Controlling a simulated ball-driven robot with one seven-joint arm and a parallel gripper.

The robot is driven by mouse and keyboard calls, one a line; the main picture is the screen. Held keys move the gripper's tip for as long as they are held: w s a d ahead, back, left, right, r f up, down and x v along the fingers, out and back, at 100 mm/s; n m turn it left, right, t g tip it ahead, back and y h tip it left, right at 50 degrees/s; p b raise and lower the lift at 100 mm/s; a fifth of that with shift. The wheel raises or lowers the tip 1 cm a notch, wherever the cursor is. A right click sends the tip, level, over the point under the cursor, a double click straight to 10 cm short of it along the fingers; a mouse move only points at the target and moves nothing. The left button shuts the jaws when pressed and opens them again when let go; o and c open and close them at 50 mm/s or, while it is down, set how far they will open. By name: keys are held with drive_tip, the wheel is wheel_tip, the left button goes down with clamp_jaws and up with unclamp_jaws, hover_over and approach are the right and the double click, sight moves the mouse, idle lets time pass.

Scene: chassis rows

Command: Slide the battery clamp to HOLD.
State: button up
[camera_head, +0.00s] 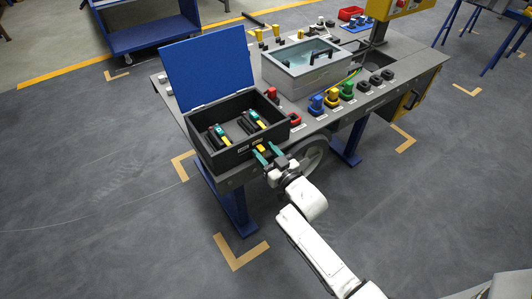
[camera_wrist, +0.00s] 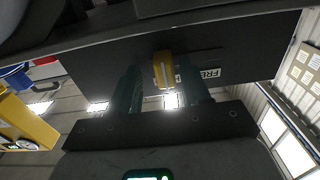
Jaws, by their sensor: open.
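The battery clamp's yellow knob (camera_head: 260,148) sits on the front wall of an open dark box (camera_head: 228,158). In the wrist view the knob (camera_wrist: 163,70) is on a dark panel, beside a white label reading FREE (camera_wrist: 211,73). A slot line runs near it. My gripper (camera_head: 267,152) is at the box front, its two green fingers apart. In the wrist view the fingers (camera_wrist: 160,82) stand one on each side of the knob, with visible gaps. The HOLD label cannot be read.
The box's blue lid (camera_head: 208,66) stands open, with black, yellow and green batteries inside. A grey glass-topped case (camera_head: 300,68) is behind. Coloured connectors (camera_head: 332,98) line the table's right side. A handwheel (camera_head: 312,155) is beneath the table edge near my gripper.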

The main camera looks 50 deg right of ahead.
drive_tip(key=shift+s, duration=0.15)
drive_tip(key=v, duration=1)
drive_tip(key=shift+s, duration=0.3)
drive_tip(key=shift+a, duration=0.1)
drive_tip(key=s+a+r+n+g+y+p, duration=0.1)
drive_tip(key=s+a+r+g+y+p, duration=0.1)
drive_tip(key=s+a+g+p, duration=0.2)
drive_tip(key=s+a+r+n+g+y+p, duration=0.1)
drive_tip(key=s+a+g+p, duration=0.3)
drive_tip(key=s+a+g, duration=0.4)
drive_tip(key=s+r+g+y, duration=0.1)
drive_tip(key=s+g, duration=0.2)
drive_tip(key=g, duration=0.1)
drive_tip(key=shift+s+r+n+y, duration=0.4)
drive_tip(key=shift+a, duration=0.1)
idle(1.5)
